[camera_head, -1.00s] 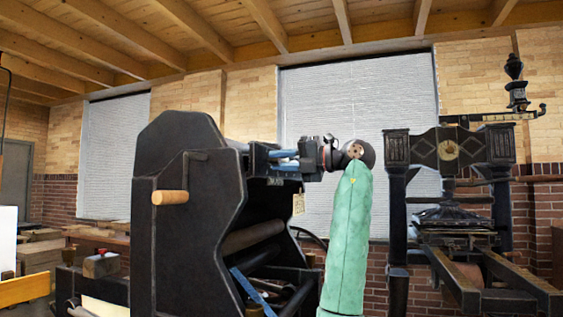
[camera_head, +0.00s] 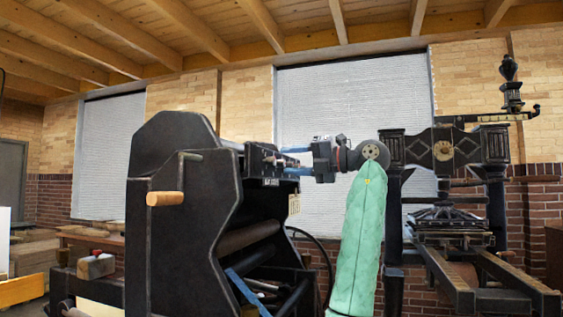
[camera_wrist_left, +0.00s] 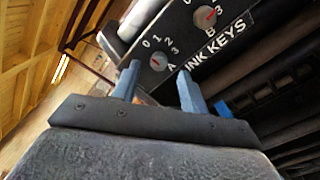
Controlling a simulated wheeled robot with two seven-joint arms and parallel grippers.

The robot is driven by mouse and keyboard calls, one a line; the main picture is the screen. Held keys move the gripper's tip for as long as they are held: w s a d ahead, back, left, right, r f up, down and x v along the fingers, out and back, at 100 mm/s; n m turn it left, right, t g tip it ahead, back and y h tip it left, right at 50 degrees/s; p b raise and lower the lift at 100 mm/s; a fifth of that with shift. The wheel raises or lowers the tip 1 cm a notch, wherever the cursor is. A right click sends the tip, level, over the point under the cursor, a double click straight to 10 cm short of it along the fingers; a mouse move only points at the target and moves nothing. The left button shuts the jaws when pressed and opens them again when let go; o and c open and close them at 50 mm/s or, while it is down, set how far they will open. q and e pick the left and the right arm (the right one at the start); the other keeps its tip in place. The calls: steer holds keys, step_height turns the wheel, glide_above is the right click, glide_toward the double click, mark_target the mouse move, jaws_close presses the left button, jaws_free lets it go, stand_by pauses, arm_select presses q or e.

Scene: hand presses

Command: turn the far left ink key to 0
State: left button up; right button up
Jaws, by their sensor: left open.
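The black press (camera_head: 165,225) bears a dark panel (camera_head: 268,163) at its upper right edge. In the left wrist view the panel reads INK KEYS and shows round grey knobs with numbers 0 to 3. The knob marked A (camera_wrist_left: 158,61) is the leftmost one in sight, with a small red pointer whose exact direction I cannot tell. My left gripper (camera_head: 284,160) faces the panel from the right. Its blue fingers are open and empty, on either side of knob A in the left wrist view (camera_wrist_left: 159,69), apparently short of it.
A wooden handle (camera_head: 165,198) sticks out of the press's side. A paper tag (camera_head: 294,204) hangs below the panel. A second iron press (camera_head: 452,225) stands to the right, behind my green-sleeved arm. Rollers (camera_head: 248,236) lie below the panel.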

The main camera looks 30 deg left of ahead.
arm_select(q)
steer(key=v, duration=0.3)
steer(key=shift+d, duration=0.2)
arm_select(e)
steer(key=f, duration=0.1)
steer(key=w, duration=0.1)
steer(key=f+g, duration=0.1)
steer(key=shift+w+a+f, duration=0.15)
steer(key=shift+a+f, duration=0.15)
steer(key=shift+d+r, duration=0.1)
steer(key=shift+r, duration=0.05)
